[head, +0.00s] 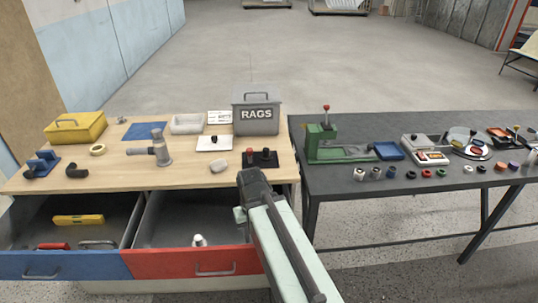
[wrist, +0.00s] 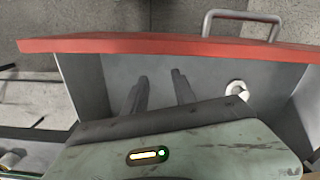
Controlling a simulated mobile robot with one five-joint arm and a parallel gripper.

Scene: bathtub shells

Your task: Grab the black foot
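In the head view the fingers are hidden behind my arm, well left of the row. No black foot shows in the wrist view.
The red-fronted drawer (head: 190,262) holds a white piece (head: 198,241). The blue-fronted drawer (head: 70,266) is also open. On the wooden table stands the grey RAGS box (head: 256,114). A green press (head: 320,142) stands on the dark table's left end, behind the row.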

